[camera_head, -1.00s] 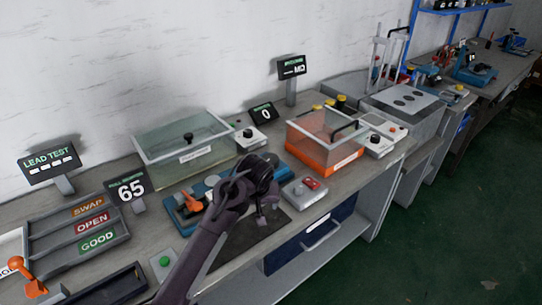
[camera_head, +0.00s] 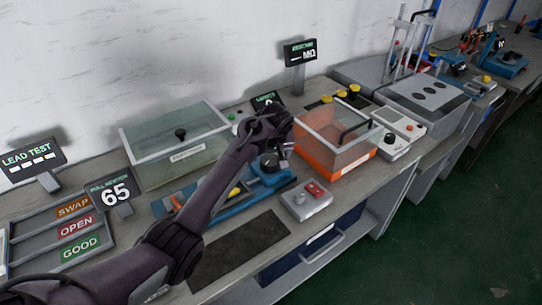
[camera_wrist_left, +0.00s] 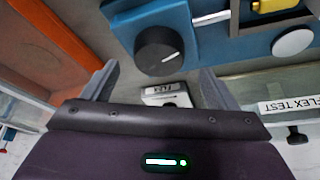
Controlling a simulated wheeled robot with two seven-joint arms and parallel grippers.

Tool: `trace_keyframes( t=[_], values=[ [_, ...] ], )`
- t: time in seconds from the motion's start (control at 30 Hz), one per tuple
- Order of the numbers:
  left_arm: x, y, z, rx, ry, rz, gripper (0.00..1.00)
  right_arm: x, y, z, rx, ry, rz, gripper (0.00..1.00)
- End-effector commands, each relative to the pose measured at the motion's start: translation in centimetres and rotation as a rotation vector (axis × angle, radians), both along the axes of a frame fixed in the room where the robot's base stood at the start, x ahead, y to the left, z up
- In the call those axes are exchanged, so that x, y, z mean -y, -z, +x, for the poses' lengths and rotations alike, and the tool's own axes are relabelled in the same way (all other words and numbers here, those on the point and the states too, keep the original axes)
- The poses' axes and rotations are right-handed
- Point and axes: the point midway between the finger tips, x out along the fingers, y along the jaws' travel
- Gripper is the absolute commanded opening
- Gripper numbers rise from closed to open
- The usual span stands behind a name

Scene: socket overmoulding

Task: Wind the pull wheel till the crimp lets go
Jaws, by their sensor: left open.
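The pull wheel is a dark round knob with a white mark (camera_head: 269,162), on the right end of the blue pull tester (camera_head: 236,196). It also shows in the left wrist view (camera_wrist_left: 158,50). My left gripper (camera_head: 287,148) is open and empty. In the left wrist view its two fingers (camera_wrist_left: 158,82) stand apart, with the wheel in the picture just beyond the tips and not between them. The pull tester display (camera_head: 114,193) reads 65. My left arm hides part of the tester, and I cannot make out the crimp. My right gripper is not in view.
An orange-based clear box (camera_head: 335,160) stands close right of the wheel. The flex test box (camera_head: 180,150) stands behind the tester. A small grey box with a red part (camera_head: 306,200) is in front. A dark mat (camera_head: 238,250) lies clear at the front edge.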

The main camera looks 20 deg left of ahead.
Motion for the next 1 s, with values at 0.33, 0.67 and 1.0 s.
trace_keyframes(
  t=[0.33, 0.67, 1.0],
  values=[
    [-0.6, 3.1, 1.2, 0.000, -0.001, 0.000, 0.81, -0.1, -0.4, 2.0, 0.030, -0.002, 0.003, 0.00],
    [-0.6, 3.2, 1.2, 0.001, -0.001, -0.001, 0.70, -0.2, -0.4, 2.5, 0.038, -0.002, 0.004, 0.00],
    [-0.6, 3.2, 1.2, 0.000, 0.001, 0.000, 0.36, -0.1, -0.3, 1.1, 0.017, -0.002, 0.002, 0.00]
  ],
)
